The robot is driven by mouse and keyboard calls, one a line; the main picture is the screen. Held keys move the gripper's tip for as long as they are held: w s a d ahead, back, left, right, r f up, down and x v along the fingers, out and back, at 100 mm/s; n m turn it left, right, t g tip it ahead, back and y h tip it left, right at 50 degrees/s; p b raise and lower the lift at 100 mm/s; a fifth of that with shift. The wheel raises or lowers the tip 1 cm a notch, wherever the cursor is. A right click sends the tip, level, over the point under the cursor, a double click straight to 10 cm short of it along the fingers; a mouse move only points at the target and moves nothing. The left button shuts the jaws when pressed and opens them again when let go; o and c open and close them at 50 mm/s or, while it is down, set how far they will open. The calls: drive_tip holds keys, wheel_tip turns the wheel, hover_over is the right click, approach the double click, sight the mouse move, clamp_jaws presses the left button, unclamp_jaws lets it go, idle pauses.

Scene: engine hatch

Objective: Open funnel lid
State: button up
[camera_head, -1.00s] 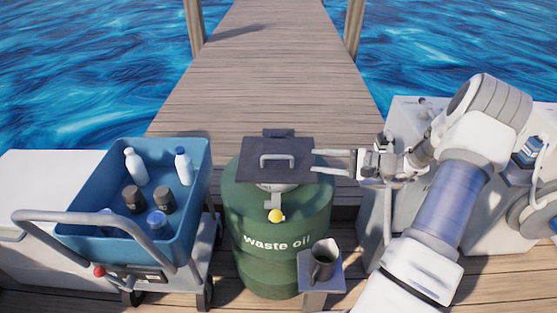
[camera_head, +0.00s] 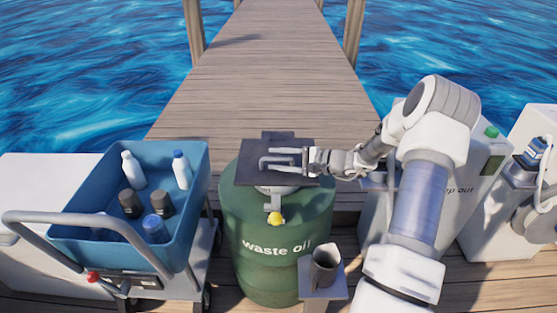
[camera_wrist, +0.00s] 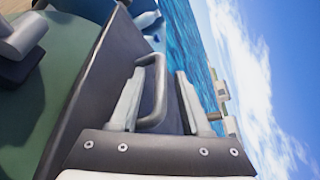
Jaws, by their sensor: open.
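The funnel lid (camera_head: 248,177) is a dark square plate lying closed on top of the green waste oil drum (camera_head: 300,222). Its grey U-shaped handle (camera_head: 264,161) stands up from the plate. My gripper (camera_head: 285,159) reaches in from the right over the lid, with its fingers at the handle. In the wrist view my gripper (camera_wrist: 156,95) is open, with the handle (camera_wrist: 158,92) between its two fingers and the lid (camera_wrist: 105,80) behind. Whether a finger touches the handle I cannot tell.
A blue bin (camera_head: 85,170) with several bottles and cans sits on a cart at left. A dark jug (camera_head: 323,268) stands on a small stand (camera_head: 318,293) in front of the drum. White cabinets stand at right. A yellow ball (camera_head: 275,218) shows on the drum front.

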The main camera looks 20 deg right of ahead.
clamp_jaws()
idle(1.3)
